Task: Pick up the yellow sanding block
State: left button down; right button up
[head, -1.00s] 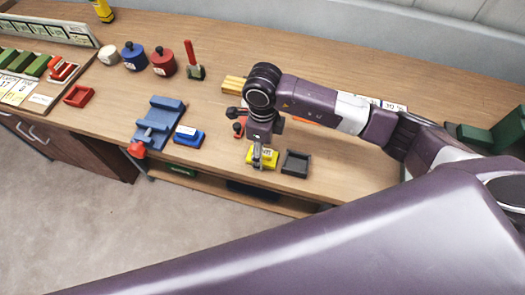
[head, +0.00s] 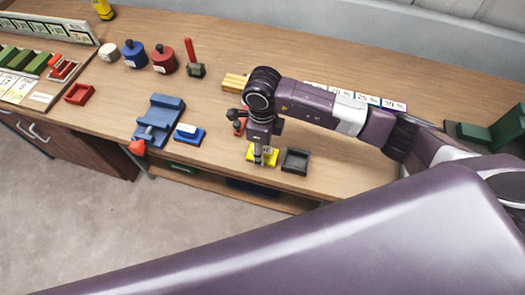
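The yellow sanding block (head: 273,156) lies near the front edge of the wooden bench, partly hidden by my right gripper. My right gripper (head: 260,158) comes in from the right and points down at the block, with its fingers over or around it. The fingers are too small and covered to tell whether they are open or shut, or whether they touch the block. My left gripper is out of view.
A black tray (head: 296,161) stands just right of the block. A blue block (head: 189,134) and a blue vise (head: 158,120) are to the left. Yellow bars (head: 235,82) and a red-and-black tool (head: 237,117) are behind my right gripper. Open bench lies right of the tray.

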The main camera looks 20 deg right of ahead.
jog(key=shift+r, duration=0.1)
notch_tip(320, 180, up, 20)
jog(key=b, duration=0.4)
